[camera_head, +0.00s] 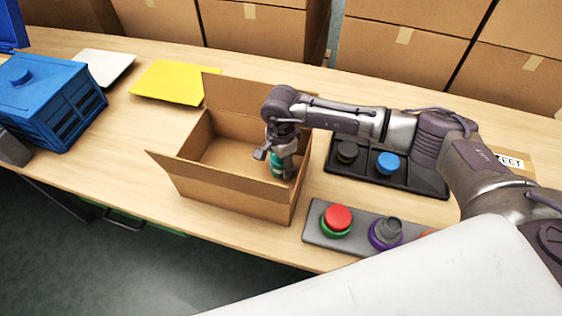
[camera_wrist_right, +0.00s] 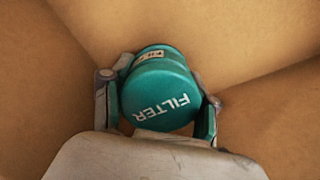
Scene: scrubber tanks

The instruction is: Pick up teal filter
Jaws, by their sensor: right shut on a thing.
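The teal filter (camera_wrist_right: 157,88) is a round cylinder with FILTER written on its top. In the head view the teal filter (camera_head: 277,166) shows inside the right part of the open cardboard box (camera_head: 178,170). My right gripper (camera_head: 281,154) reaches down into the box from above. In the right wrist view my right gripper (camera_wrist_right: 159,108) has one finger on each side of the filter and is shut on it. The filter's lower part is hidden in the head view, and I cannot tell whether it touches the box floor. My left gripper is not in view.
The box walls and raised flaps surround my right gripper. A black tray (camera_head: 418,185) with a black and a blue part stands right of the box. A grey panel (camera_head: 318,232) with coloured parts lies in front. A blue crate (camera_head: 45,100) and a yellow sheet (camera_head: 168,82) are left.

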